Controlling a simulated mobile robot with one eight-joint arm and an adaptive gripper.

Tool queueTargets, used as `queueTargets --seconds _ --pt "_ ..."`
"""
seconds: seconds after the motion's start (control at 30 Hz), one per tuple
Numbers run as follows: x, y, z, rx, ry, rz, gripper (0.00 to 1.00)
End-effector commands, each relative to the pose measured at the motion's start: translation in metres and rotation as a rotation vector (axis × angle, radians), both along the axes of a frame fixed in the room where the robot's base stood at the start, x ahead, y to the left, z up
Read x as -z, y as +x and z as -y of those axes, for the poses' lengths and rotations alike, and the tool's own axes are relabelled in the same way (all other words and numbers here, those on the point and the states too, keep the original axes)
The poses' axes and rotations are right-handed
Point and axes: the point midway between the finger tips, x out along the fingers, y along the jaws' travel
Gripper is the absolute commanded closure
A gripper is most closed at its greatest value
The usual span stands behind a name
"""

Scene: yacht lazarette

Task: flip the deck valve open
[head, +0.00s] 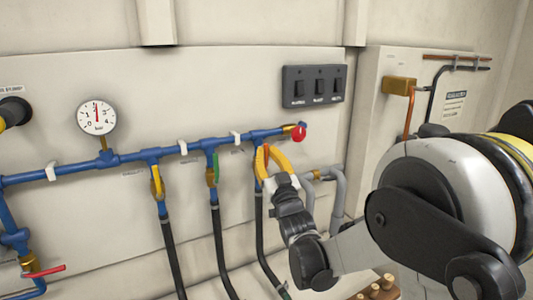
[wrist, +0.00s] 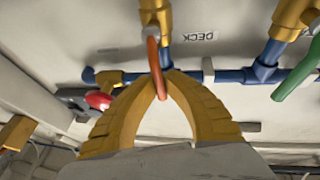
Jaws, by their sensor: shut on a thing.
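The deck valve has an orange lever (wrist: 154,58) on a brass body (wrist: 155,14), beside an upside-down DECK label (wrist: 198,37) in the wrist view. The lever runs from the body toward the blue main pipe and passes between my yellow fingers. My gripper (wrist: 167,78) is shut on this lever, with the fingertips meeting around it. In the head view my gripper (head: 264,150) is at the rightmost drop pipe, and a bit of the orange lever (head: 266,156) shows between the fingers. The fingers hide most of the valve body there.
A yellow-lever valve (head: 157,183) and a green-lever valve (head: 215,168) sit on drops to the left. A red knob (head: 299,132) ends the pipe at right. A switch panel (head: 314,86), a gauge (head: 97,115) and a red lever (head: 43,270) are nearby. Grey pipes (head: 338,190) stand right of my gripper.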

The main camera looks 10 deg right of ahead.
Motion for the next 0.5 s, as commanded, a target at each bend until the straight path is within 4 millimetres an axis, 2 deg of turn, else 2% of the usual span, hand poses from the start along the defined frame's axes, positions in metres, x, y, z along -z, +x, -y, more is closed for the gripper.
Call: queueTargets --seconds 0.03,0.07,0.1,0.13,0.5 --pt "-0.0003 -0.0002 -0.0006 -0.001 0.0 0.001 1.0" --pt "-0.0003 -0.0002 -0.0006 -0.001 0.0 0.001 0.84" --pt "-0.0003 -0.0002 -0.0006 -0.001 0.0 0.001 0.71" --pt "-0.0003 -0.0002 -0.0005 -0.001 0.0 0.001 0.66" --pt "0.0019 -0.0045 0.0005 0.0 0.001 0.0 0.66"
